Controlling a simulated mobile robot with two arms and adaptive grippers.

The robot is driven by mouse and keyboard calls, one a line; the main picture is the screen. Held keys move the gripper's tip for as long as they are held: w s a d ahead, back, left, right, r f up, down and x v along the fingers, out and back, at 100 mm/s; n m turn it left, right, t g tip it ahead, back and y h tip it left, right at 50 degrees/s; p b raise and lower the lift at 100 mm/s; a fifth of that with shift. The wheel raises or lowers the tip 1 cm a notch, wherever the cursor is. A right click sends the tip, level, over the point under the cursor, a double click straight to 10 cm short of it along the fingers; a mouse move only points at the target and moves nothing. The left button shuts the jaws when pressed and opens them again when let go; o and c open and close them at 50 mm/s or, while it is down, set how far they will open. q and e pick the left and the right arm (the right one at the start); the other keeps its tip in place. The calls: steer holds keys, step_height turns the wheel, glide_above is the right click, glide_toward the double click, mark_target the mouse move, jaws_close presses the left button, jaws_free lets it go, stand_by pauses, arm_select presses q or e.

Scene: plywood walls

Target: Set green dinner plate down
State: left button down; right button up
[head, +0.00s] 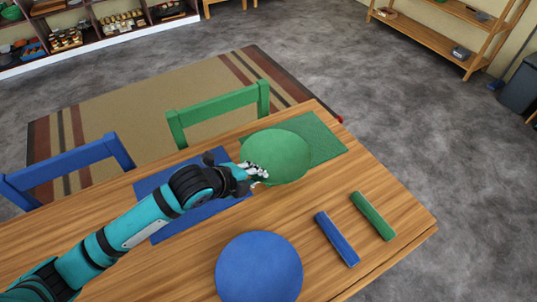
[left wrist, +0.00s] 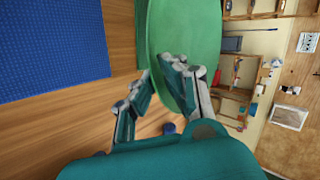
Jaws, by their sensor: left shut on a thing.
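The green dinner plate (head: 280,155) is held over the green placemat (head: 325,138) at the table's far side. My left gripper (head: 260,173) is shut on the plate's near left rim. In the left wrist view, the fingers (left wrist: 172,80) close around the edge of the plate (left wrist: 185,45). The plate covers part of the placemat. I cannot tell whether its underside touches the mat. My right gripper is not in view.
A blue placemat (head: 160,190) lies under my left arm. A blue plate (head: 258,268), a blue napkin roll (head: 337,239) and a green napkin roll (head: 373,216) lie on the wooden table (head: 405,205). Green (head: 218,113) and blue (head: 70,162) chairs stand along the far edge.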

mark_target(259, 161)
arm_select(q)
steer(key=w, duration=0.2)
steer(key=w+d, duration=0.1)
steer(key=w, duration=0.5)
steer(key=shift+d+f, duration=0.3)
steer(key=shift+f, duration=0.1)
steer(key=shift+w, duration=0.25)
steer(key=shift+w+d+f, duration=0.1)
steer(key=shift+f, duration=0.05)
step_height(259, 161, down, 3)
steer(key=shift+f+p, duration=0.15)
steer(key=shift+p, duration=0.2)
steer(key=c, duration=1.7)
jaws_free()
steer(key=shift+c, duration=0.2)
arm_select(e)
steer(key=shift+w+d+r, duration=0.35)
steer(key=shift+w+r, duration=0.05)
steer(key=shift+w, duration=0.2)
arm_select(q)
steer(key=v, duration=1.2)
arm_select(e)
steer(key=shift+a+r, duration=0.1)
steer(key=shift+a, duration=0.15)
